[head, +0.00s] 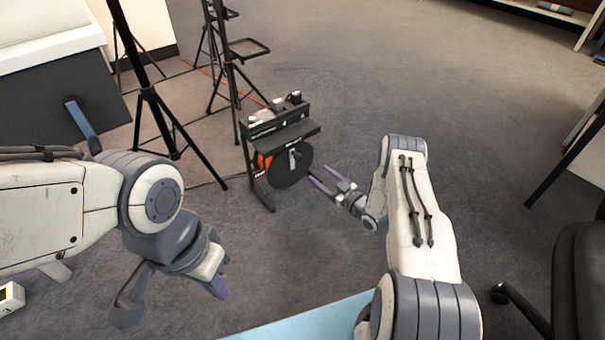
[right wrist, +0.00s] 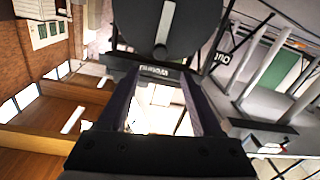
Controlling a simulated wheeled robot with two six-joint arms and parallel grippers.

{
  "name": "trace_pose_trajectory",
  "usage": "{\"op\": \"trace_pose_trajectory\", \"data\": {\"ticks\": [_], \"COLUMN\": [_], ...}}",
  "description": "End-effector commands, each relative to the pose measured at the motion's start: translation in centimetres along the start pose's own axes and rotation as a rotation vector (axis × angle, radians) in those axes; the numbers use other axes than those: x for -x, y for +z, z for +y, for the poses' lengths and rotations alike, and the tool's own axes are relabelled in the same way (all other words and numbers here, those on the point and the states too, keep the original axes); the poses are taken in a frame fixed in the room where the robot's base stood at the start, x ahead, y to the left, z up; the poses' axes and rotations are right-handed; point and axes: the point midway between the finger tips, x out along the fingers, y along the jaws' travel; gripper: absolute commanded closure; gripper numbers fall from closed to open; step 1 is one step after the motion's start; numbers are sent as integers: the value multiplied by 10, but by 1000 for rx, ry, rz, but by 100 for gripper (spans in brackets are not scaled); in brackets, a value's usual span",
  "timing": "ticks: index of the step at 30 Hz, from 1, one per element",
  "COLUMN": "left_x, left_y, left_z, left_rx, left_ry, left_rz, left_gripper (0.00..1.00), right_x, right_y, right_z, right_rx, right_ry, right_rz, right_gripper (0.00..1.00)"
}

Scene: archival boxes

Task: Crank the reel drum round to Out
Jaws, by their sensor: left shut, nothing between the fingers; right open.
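The reel drum (head: 283,172) is a dark round disc with orange behind it, set in a black stand on the floor. A pale grey crank piece (head: 294,158) shows on its face. My left gripper (head: 219,288) is shut and empty, low and away from the drum.
Black tripod stands (head: 150,95) rise left of and behind the reel stand. A dark box with a white top (head: 50,85) is at the far left. An office chair (head: 580,270) is at the right.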

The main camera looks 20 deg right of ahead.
Motion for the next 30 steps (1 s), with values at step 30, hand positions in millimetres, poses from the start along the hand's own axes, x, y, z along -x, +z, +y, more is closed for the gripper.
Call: {"op": "trace_pose_trajectory", "data": {"ticks": [30], "left_x": [-60], "left_y": [3], "left_z": [-4], "left_rx": [0], "left_ry": [0], "left_rz": [0], "left_gripper": [100], "right_x": [-101], "right_y": [2], "right_z": [0], "right_rx": [-3], "right_ry": [3], "right_rz": [13], "right_gripper": [34]}}
